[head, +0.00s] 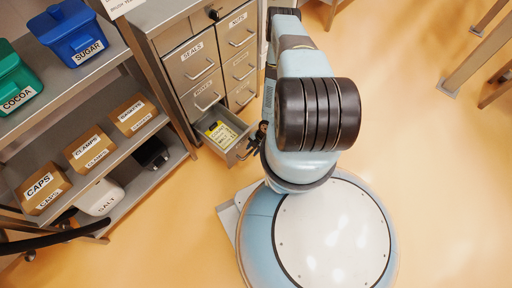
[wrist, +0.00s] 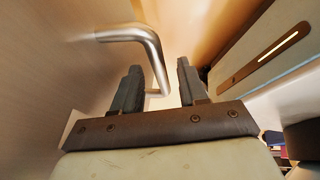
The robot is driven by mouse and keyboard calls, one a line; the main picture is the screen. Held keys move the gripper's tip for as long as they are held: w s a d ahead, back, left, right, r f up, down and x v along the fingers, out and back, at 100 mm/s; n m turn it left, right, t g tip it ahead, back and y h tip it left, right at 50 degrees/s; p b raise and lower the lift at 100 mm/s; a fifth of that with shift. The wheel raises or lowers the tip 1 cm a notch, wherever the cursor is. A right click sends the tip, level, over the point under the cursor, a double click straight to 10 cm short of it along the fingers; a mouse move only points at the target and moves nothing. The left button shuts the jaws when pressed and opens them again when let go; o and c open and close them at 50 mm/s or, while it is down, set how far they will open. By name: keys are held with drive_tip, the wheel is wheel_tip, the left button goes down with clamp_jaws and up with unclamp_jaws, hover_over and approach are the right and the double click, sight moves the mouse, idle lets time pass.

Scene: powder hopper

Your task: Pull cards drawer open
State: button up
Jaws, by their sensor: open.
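The lower left drawer (head: 240,150) of the grey cabinet stands pulled out in the head view, with yellow labelled cards (head: 220,133) inside. Its front label cannot be read from here. My gripper (head: 257,143) is at the drawer's front, partly hidden by my arm. In the wrist view my gripper (wrist: 160,88) is open, its two dark fingers apart. A bent metal handle (wrist: 135,34) shows at the fingers, and part of its bar runs down between them. I cannot tell whether it touches either finger.
Closed labelled drawers, one reading SEALS (head: 192,50), sit above and beside the open one. A metal shelf (head: 100,176) at left holds a blue SUGAR bin (head: 72,32), a green COCOA bin (head: 18,80) and cardboard boxes (head: 88,147). The floor to the right is mostly clear.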

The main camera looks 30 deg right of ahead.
drive_tip(key=v, duration=1.3)
drive_tip(key=shift+d+r, duration=0.15)
drive_tip(key=shift+r, duration=0.15)
